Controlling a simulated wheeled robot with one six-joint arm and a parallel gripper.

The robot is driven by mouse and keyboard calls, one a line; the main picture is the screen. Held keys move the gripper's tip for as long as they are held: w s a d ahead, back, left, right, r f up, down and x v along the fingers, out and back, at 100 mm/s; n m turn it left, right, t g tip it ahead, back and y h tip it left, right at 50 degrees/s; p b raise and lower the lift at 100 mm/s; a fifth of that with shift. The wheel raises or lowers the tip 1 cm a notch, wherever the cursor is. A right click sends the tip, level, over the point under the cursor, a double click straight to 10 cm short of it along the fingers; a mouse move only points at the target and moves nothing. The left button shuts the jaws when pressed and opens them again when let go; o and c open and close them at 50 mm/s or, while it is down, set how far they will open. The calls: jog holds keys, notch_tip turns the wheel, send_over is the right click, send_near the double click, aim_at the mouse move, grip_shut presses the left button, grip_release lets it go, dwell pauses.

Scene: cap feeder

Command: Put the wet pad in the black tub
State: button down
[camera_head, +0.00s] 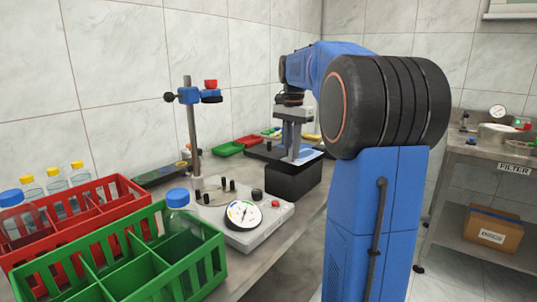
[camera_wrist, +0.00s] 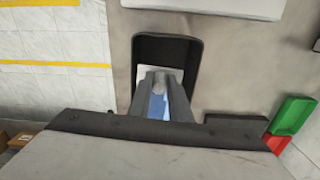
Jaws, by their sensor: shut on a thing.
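The black tub (camera_head: 290,181) stands on the bench in the middle of the head view. In the wrist view its dark rim (camera_wrist: 198,62) frames the far end of my fingers. My gripper (camera_head: 291,153) points down over the tub's opening, and it shows in the wrist view (camera_wrist: 160,82). It is shut on the wet pad, whose pale blue part (camera_head: 309,156) shows beside the fingers. Blue and white parts of the pad (camera_wrist: 156,107) also show between and behind the fingers in the wrist view. I cannot tell whether the pad touches the tub.
A gauge device with a post (camera_head: 243,215) stands nearer on the bench. Red (camera_head: 127,188) and green (camera_head: 120,250) crates with bottles are at the front left. A green tray (camera_head: 229,149) lies behind. Another bench (camera_head: 485,152) with a box below is on the right.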

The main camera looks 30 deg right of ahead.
jog(key=shift+n, duration=0.3)
jog(key=shift+a+f, duration=0.45)
jog(key=shift+f, duration=1.4)
jog(key=shift+a+f, duration=0.5)
jog(key=shift+f, duration=1.4)
jog(key=shift+a+f, duration=0.45)
jog(key=shift+f, duration=1.4)
jog(key=c, duration=1.2)
grip_release()
jog(key=shift+o, duration=0.2)
notch_tip(320, 180, up, 10)
